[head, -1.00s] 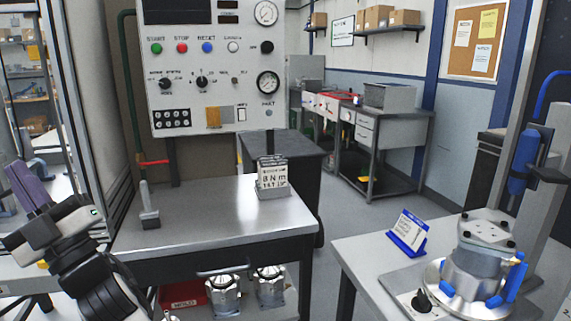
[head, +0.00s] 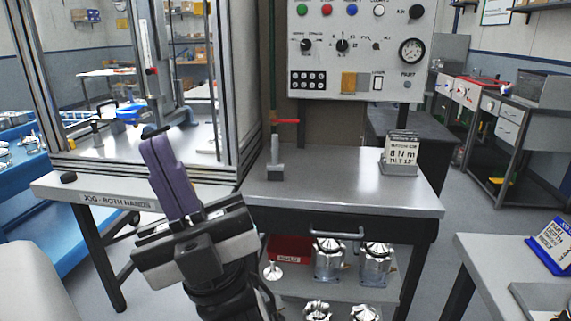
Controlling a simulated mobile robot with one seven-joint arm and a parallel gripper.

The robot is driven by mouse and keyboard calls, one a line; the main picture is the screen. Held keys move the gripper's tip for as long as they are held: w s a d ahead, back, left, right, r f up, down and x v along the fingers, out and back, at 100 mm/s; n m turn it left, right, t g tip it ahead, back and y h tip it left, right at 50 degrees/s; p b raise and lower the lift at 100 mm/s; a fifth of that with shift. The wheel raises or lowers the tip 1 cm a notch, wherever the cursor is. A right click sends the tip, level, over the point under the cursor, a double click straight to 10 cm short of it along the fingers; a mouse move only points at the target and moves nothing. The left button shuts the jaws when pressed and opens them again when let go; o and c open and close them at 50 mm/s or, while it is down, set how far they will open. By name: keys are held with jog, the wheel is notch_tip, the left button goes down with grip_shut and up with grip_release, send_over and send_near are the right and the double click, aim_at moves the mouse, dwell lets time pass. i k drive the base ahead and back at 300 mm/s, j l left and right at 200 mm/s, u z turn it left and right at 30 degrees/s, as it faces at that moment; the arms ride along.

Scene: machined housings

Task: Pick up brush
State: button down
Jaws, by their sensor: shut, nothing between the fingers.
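I cannot pick out a brush for certain in the head view. My gripper (head: 168,178) is in the left middle of the picture, with its purple fingers pointing up and together. It is shut and holds nothing. It shows in front of the press table (head: 85,190) and left of the grey workbench (head: 340,185). A small grey upright piece with a block foot (head: 275,168) stands at the left end of the workbench; I cannot tell what it is. A small blue object (head: 128,110) lies inside the framed press station, too small to make out.
A torque sign (head: 401,152) stands on the workbench, whose middle is clear. Several metal housings (head: 328,258) and a red bin (head: 290,249) are on the shelf below. A control panel (head: 360,50) is behind. Another table with a blue sign (head: 552,243) is at the right.

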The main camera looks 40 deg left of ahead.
aim_at(275, 170)
jog(key=u, duration=1.55)
jog(key=i+j+z, duration=0.1)
jog(key=i+z, duration=0.25)
jog(key=i+j+z, duration=0.1)
jog(key=z, duration=0.25)
jog(key=i+j+z, duration=0.15)
jog(key=j+z, duration=0.2)
jog(key=i, duration=0.5)
